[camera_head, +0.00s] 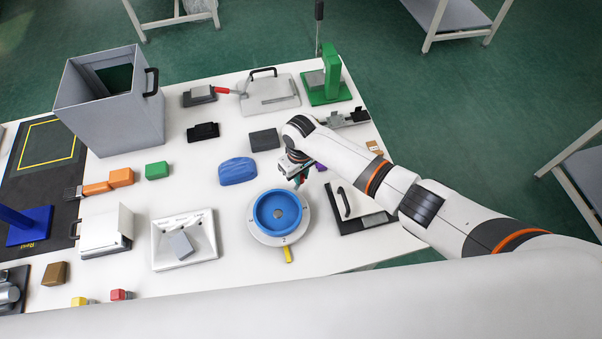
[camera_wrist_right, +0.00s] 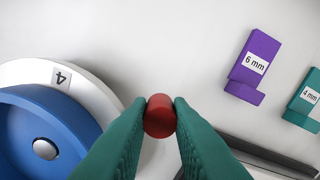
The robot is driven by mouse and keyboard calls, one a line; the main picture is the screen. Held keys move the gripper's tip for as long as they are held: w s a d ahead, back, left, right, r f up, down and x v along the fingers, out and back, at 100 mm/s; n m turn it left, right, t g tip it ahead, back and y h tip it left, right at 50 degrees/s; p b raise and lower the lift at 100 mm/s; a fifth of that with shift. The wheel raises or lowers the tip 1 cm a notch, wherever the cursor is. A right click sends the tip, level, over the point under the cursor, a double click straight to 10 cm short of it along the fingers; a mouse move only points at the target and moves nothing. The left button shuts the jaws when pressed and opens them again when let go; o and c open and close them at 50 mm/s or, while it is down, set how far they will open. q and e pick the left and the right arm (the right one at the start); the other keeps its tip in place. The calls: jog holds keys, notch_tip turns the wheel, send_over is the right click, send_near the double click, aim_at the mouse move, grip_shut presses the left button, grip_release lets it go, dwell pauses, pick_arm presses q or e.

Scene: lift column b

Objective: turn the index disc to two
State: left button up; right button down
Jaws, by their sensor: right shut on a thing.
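The index disc is a round white plate (camera_head: 257,232) with a raised blue dish (camera_head: 262,211) and a grey centre hub (camera_head: 277,213). A yellow pointer (camera_head: 288,255) sticks out at its near edge; a small mark on the rim there is too small to read surely. Whether the knob joins the disc is hidden. My left gripper is out of view.
A purple "6 mm" block (camera_wrist_right: 255,62) and a teal "4 mm" block (camera_wrist_right: 303,101) lie near the right gripper. A black-framed panel with a handle (camera_head: 352,213) lies right of the disc. A blue lump (camera_head: 237,171) and a white tray (camera_head: 205,254) lie to its left.

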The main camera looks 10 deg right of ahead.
jog(key=shift+a, duration=0.1)
jog(key=c, duration=1.3)
grip_release()
jog(key=shift+w, duration=0.1)
notch_tip(320, 180, up, 12)
jog(key=shift+r+b, duration=0.1)
jog(key=shift+b, duration=0.55)
